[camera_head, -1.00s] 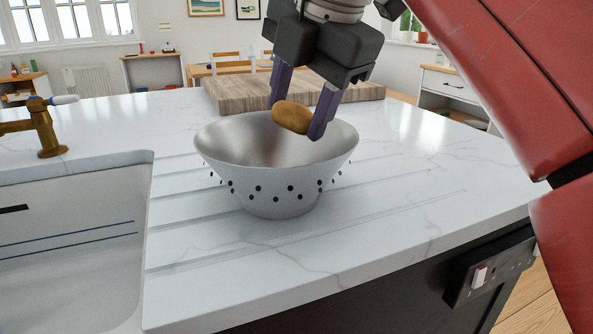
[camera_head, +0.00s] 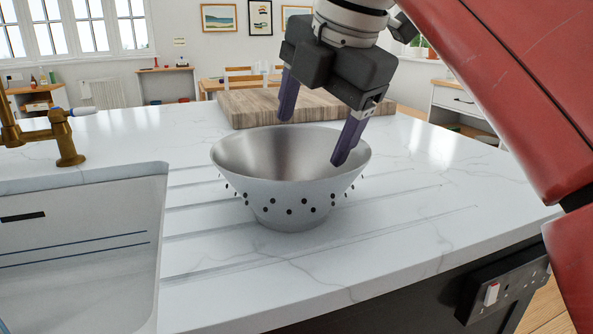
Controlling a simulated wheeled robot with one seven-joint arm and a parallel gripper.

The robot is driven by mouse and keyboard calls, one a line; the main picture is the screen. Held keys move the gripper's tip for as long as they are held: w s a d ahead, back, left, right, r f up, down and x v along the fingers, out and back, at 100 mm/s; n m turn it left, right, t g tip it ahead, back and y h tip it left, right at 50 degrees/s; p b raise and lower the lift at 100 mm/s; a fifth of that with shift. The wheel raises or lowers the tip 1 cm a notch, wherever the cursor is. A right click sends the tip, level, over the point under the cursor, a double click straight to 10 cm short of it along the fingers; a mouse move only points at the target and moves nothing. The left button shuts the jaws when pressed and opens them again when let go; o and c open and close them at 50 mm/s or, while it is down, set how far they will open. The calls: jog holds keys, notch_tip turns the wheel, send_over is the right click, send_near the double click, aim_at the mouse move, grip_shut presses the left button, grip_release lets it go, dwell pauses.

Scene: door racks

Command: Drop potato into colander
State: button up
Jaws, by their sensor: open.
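A metal colander (camera_head: 290,190) with dark holes around its lower wall stands upright on the white marble counter. My gripper (camera_head: 315,135) is open and empty over the colander's rim, its purple fingers spread wide. The right fingertip reaches down to the colander's inner right side in the picture; I cannot tell whether it touches. The potato is not visible now; the colander's bottom is hidden behind its front wall.
A wooden cutting board (camera_head: 255,108) lies behind the colander. A sink (camera_head: 80,240) with a brass tap (camera_head: 65,140) is at the left. The grooved counter (camera_head: 400,215) is clear to the right and in front.

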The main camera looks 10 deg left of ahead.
jog(key=s+d+r, duration=0.4)
jog(key=s+d, duration=0.5)
jog(key=s, duration=0.1)
jog(key=shift+d, duration=0.4)
jog(key=shift+r, duration=0.1)
